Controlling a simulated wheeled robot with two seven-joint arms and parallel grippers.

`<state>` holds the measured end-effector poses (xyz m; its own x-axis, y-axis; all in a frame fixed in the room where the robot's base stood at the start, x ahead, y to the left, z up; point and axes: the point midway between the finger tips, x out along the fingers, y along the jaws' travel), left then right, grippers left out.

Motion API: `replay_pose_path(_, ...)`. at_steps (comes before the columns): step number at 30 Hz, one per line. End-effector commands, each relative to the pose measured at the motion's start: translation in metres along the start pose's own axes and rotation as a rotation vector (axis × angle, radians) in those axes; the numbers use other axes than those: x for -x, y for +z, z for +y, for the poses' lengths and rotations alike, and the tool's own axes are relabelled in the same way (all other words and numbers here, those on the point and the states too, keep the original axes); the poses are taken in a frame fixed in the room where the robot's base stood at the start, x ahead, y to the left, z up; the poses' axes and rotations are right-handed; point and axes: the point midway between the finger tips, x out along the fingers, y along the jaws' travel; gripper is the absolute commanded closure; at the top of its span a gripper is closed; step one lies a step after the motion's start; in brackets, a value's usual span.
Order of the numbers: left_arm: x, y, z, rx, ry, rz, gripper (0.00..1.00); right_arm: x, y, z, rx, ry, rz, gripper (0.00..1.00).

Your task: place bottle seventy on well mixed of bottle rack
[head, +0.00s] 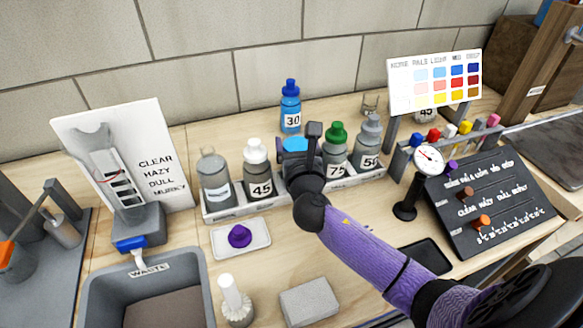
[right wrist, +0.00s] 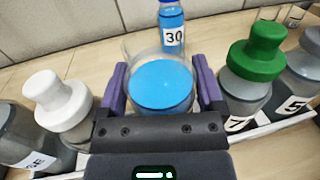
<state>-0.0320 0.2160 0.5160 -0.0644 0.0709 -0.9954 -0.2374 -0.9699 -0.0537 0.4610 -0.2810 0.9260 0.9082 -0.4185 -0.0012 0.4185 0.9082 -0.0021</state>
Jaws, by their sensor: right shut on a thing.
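My right gripper (head: 302,162) is shut on an uncapped clear bottle (head: 295,144) of bright blue liquid. In the right wrist view the purple fingers of the gripper (right wrist: 161,84) stand on both sides of this bottle (right wrist: 162,83). Its label is hidden, so I cannot read its number. It is over or in the middle of the bottle rack (head: 225,212), between the white-capped bottle 45 (head: 257,172) and the green-capped bottle 75 (head: 335,150). I cannot tell whether its base touches the rack. Any rack lettering is not readable. My left gripper is out of view.
A grey bottle (head: 213,180) and bottle 50 (head: 367,142) stand at the rack's ends. Blue bottle 30 (head: 290,107) stands behind. A purple cap (head: 240,236) lies on a white dish. A waste bin (head: 150,267), colour chart (head: 435,80) and gauge (head: 428,157) are around.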

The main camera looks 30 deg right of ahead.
Motion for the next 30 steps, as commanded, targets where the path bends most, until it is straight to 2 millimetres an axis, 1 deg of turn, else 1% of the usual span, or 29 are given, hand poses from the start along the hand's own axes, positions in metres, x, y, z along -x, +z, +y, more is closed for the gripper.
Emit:
replay_pose_path(1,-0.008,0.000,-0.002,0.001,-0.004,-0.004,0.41,0.000,-0.011,0.000,0.002,-0.001,0.001,1.00)
replay_pose_path(3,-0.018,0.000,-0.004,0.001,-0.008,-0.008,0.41,0.000,-0.025,0.000,0.002,0.000,0.002,1.00)
replay_pose_path(6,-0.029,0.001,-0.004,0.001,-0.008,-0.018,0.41,0.000,-0.040,0.000,0.002,-0.001,0.001,1.00)
replay_pose_path(11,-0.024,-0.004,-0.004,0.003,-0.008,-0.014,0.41,0.000,-0.034,0.000,0.000,-0.001,-0.003,1.00)
replay_pose_path(16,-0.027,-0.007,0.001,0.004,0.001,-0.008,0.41,0.000,-0.038,0.000,0.001,-0.001,-0.003,1.00)
replay_pose_path(17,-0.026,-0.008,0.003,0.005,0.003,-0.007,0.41,0.000,-0.038,0.000,0.001,-0.001,-0.001,0.08)
replay_pose_path(18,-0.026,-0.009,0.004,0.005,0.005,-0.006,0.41,0.000,-0.037,0.000,0.000,-0.001,-0.001,0.00)
replay_pose_path(24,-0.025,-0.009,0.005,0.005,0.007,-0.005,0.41,0.000,-0.037,0.000,0.000,-0.001,-0.001,0.00)
replay_pose_path(26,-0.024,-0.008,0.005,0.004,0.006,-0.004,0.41,0.000,-0.034,0.000,0.000,-0.001,-0.002,0.00)
replay_pose_path(28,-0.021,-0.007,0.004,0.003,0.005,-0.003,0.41,0.006,-0.033,0.000,0.001,0.000,-0.001,0.00)
replay_pose_path(30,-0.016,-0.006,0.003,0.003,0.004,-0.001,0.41,0.018,-0.033,0.000,0.001,0.002,0.001,0.00)
